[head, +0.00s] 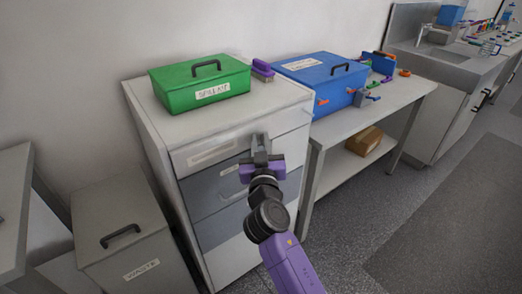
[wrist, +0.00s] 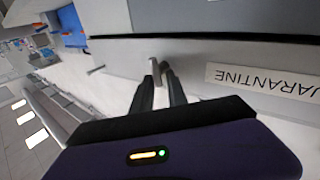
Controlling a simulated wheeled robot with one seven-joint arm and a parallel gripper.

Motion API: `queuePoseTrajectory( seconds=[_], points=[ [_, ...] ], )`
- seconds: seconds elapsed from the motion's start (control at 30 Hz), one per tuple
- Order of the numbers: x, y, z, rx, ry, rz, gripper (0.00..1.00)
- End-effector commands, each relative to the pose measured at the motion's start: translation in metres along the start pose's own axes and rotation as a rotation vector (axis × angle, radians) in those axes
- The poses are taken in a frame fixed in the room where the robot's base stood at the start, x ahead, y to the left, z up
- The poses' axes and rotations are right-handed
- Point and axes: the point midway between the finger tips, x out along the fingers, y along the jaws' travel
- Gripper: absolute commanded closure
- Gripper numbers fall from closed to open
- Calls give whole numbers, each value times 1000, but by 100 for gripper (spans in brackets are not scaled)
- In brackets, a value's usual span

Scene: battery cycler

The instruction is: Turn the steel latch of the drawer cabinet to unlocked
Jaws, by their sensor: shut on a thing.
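The drawer cabinet (head: 159,137) is white with a grey middle drawer, and stands at centre left in the head view. Its steel latch (wrist: 153,71) is a small pale grey bar on the white drawer front in the wrist view. My gripper (head: 261,142) reaches the upper drawer front from the front right. In the wrist view the dark fingertips (wrist: 158,76) are shut on the latch, close to the drawer face. In the head view my gripper hides the latch. Its exact turn is hard to read.
A QUARANTINE label (wrist: 265,80) is beside the fingers in the wrist view. A blue box (head: 335,92) is on the bench to the right. A WASTE bin (head: 120,235) stands at left.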

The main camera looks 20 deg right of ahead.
Motion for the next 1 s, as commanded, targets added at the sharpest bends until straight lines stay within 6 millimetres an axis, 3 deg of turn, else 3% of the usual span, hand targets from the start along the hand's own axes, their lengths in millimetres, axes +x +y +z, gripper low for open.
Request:
queuePoseTrajectory(
  seconds=[0.03, 1.0],
  points=[
    [1, 8, 11, -23, 15, 18, 100],
    [0, 8, 17, -662, 436, 23, 100]
  ],
)
